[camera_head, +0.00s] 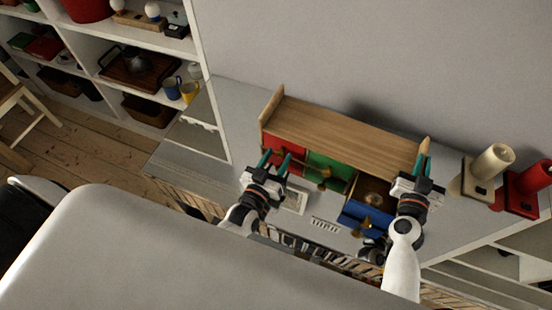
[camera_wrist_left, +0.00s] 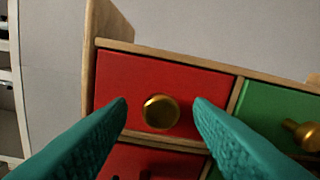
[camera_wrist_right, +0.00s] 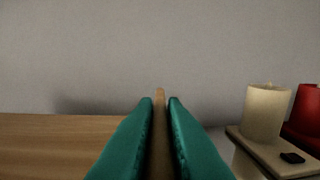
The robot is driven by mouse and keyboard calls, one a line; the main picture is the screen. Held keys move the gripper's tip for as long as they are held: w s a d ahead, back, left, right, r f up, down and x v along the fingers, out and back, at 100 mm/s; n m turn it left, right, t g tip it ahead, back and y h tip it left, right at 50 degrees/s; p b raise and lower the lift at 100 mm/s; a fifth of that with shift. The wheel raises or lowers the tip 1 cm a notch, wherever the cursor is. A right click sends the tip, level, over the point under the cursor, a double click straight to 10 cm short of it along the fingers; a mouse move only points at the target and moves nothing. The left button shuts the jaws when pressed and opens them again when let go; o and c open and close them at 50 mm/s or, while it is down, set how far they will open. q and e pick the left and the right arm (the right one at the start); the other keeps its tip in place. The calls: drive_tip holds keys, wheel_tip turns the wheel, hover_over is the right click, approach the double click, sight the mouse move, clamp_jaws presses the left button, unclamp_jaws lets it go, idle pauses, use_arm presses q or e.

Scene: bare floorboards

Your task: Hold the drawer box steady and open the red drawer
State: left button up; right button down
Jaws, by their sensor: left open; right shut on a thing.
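The wooden drawer box (camera_head: 340,128) stands on a grey surface against the wall. Its red drawer (camera_head: 287,149) is at the left end, beside a green drawer (camera_head: 328,170). In the left wrist view the red drawer (camera_wrist_left: 112,75) is closed, with a round brass knob (camera_wrist_left: 161,112). My left gripper (camera_head: 275,160) is open in front of it, its fingers (camera_wrist_left: 160,115) either side of the knob with gaps. My right gripper (camera_head: 423,166) is shut on the box's raised right side panel, whose edge shows between the fingers in the right wrist view (camera_wrist_right: 160,125).
A blue drawer (camera_head: 367,217) is pulled out at the box's right, with a round thing behind its front. A cream candle (camera_head: 492,163) and a red candle (camera_head: 535,177) on holders stand right of the box. White shelves (camera_head: 207,125) with mugs stand at left.

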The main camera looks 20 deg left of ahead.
use_arm(q)
clamp_jaws()
drive_tip(key=s, duration=0.9)
drive_tip(key=shift+s+a, duration=0.35)
unclamp_jaws()
drive_tip(key=s, duration=1.2)
drive_tip(key=shift+a, duration=0.4)
